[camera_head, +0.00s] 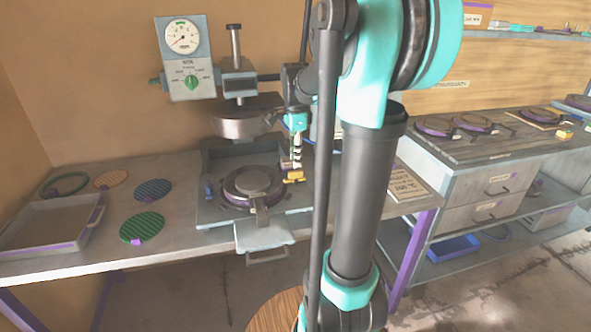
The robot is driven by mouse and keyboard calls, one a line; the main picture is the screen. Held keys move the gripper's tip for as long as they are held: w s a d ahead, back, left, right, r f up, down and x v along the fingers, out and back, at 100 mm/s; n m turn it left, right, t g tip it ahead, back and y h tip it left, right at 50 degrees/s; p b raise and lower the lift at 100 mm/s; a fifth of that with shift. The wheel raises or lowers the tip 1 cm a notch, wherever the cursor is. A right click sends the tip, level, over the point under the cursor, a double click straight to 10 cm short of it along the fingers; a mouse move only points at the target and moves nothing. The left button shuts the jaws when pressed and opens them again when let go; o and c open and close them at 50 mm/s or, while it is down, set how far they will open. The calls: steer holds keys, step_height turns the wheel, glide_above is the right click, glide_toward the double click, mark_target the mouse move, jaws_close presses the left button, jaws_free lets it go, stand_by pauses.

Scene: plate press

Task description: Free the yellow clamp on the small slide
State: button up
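The yellow clamp (294,176) sits at the right side of the press base (212,213), beside the round dark mould (238,192). I cannot make out the small slide under it. My gripper (296,160) points down right above the clamp, its fingertips close to it or touching it. At this size I cannot tell whether the fingers are open or shut, or whether they hold the clamp. My arm hides what lies just to the right of the press.
The press head (239,121) hangs over the mould, left of my gripper. A gauge box (188,60) is behind it. A grey tray (45,227) and several round plates lie on the table at left. A printed sheet (407,187) lies right of my arm.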

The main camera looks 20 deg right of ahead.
mark_target(296, 171)
steer(key=shift+f, duration=2.55)
steer(key=shift+c, duration=0.3)
jaws_close()
